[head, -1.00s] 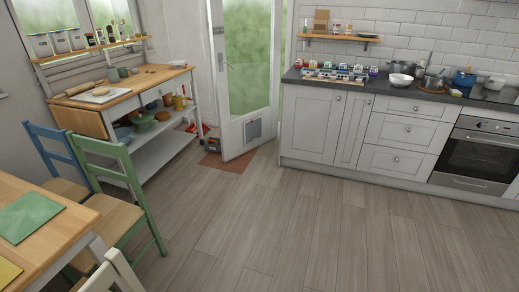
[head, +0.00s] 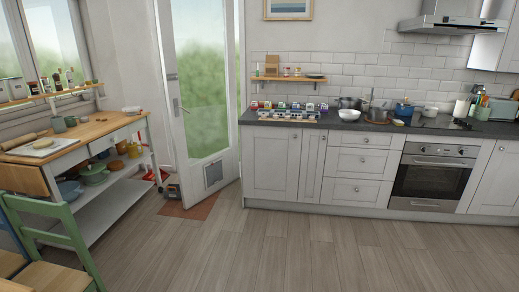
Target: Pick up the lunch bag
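I cannot make out a lunch bag in the head view. The slate worktop (head: 395,128) runs along the back wall at the right. On it are a row of small coloured packets (head: 290,108), a white bowl (head: 349,114), pots and a blue pot (head: 404,109). None of these reads clearly as a bag. Neither of my grippers is in view.
A wooden-topped trolley (head: 88,133) with loaded shelves stands at the left, with a green chair (head: 55,240) in front. A glazed door (head: 200,100) stands beside a brown mat (head: 190,208). The oven (head: 433,175) is at the right. The wooden floor (head: 280,255) between is clear.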

